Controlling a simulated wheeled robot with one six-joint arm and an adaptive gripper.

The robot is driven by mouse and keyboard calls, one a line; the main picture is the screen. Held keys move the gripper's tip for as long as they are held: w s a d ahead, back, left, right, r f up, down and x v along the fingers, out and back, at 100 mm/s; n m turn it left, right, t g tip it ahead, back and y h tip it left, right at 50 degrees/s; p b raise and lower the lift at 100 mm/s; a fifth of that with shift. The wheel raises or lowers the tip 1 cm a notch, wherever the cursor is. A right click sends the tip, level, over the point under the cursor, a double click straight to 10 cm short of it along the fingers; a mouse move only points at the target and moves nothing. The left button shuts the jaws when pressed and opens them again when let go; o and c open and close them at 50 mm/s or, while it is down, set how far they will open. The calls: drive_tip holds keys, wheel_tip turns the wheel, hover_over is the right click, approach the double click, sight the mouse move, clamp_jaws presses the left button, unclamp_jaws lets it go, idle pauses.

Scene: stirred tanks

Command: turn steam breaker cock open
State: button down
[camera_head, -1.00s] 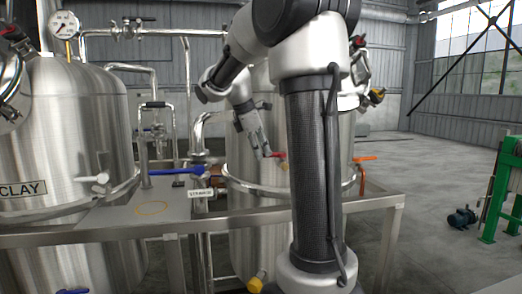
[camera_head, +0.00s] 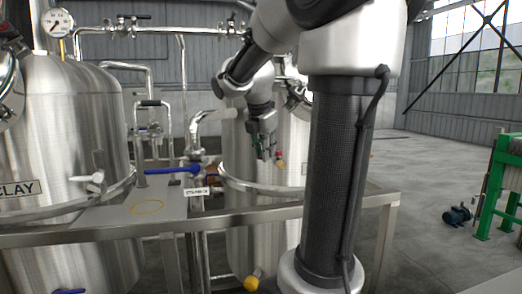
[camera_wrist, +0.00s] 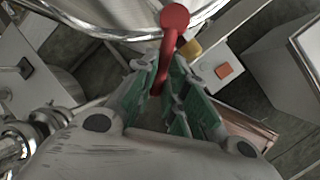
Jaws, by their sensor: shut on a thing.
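A red lever with a round red knob (camera_wrist: 174,17) runs down between my green-padded fingers in the wrist view. My gripper (camera_wrist: 163,78) is shut on this lever below the knob. In the head view the red lever (camera_head: 279,154) is a small spot beside my gripper (camera_head: 265,151), in front of the right steel tank (camera_head: 290,118). A yellow part (camera_wrist: 191,49) shows close behind the lever. The lever's pivot and lower end are hidden by the fingers. A white label (camera_head: 196,191) left of the tank is too small to read surely.
A blue lever (camera_head: 172,170) stands left of my gripper above the steel platform (camera_head: 110,215). The left tank (camera_head: 75,130) and pipes fill the left side. A rail (camera_head: 240,214) crosses in front. Open floor (camera_head: 430,190) lies to the right.

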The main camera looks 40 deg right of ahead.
drive_tip(key=shift+s+d+n+t+y, duration=0.3)
drive_tip(key=shift+s+n, duration=0.2)
drive_tip(key=shift+n, duration=0.4)
drive_tip(key=shift+s+d+n+t+y, duration=0.25)
drive_tip(key=shift+s+n, duration=0.25)
drive_tip(key=shift+n, duration=0.4)
drive_tip(key=shift+a, duration=0.1)
drive_tip(key=c, duration=1.5)
unclamp_jaws()
drive_tip(key=shift+o, duration=0.2)
drive_tip(key=s+a+r, duration=0.2)
drive_tip(key=s+a, duration=0.6)
drive_tip(key=s, duration=0.2)
drive_tip(key=shift+s+r, duration=0.35)
drive_tip(key=shift+r, duration=0.05)
